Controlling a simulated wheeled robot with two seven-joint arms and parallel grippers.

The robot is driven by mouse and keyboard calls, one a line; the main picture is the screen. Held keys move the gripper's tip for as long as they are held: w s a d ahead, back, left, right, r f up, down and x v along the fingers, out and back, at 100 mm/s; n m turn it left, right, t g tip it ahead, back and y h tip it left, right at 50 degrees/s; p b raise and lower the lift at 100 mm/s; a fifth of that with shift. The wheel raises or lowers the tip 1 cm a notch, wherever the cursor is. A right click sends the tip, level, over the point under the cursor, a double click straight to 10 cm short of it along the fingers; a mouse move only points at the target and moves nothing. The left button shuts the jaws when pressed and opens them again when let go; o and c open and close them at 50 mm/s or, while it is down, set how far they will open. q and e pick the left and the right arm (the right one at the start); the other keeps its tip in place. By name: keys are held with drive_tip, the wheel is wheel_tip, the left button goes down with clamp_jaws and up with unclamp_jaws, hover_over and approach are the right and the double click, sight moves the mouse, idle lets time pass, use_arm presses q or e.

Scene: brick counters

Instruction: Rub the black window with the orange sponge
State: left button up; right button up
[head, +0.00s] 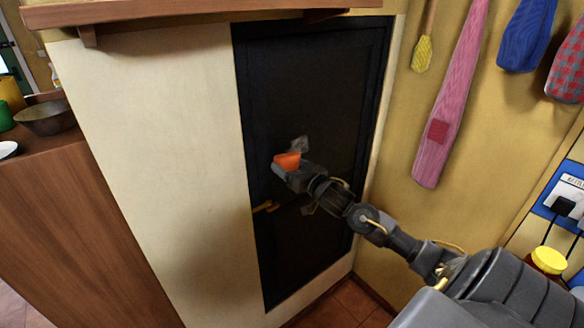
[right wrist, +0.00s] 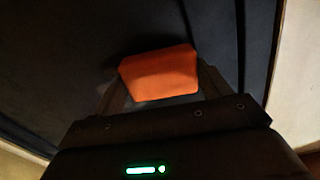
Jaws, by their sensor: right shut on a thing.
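The black window (head: 310,85) is a tall dark panel with a raised frame, set in a cream wall in the head view. My right gripper (head: 285,168) is in front of its middle, shut on the orange sponge (head: 288,160). In the right wrist view the sponge (right wrist: 160,74) sits between the two fingers, with the dark panel (right wrist: 60,50) behind it. A greyish smudge (head: 299,145) shows on the panel just above the sponge. I cannot tell whether the sponge touches the panel. My left gripper is not in view.
A brass handle (head: 265,206) is at the panel's left edge, below the gripper. A wooden shelf (head: 190,10) juts out above. A wooden counter (head: 60,155) with a bowl (head: 45,118) stands at left.

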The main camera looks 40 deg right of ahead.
sight(299, 161)
drive_tip(key=shift+w, duration=0.2)
drive_tip(key=shift+d+r+p, duration=0.1)
drive_tip(key=shift+d+p, duration=0.3)
drive_tip(key=shift+d, duration=0.45)
drive_tip(key=shift+s+d, duration=0.15)
drive_tip(key=shift+d, duration=0.8)
drive_tip(key=shift+d+p, duration=0.65)
drive_tip(key=shift+d, duration=2.95)
drive_tip(key=shift+p, duration=0.35)
drive_tip(key=shift+a, duration=0.15)
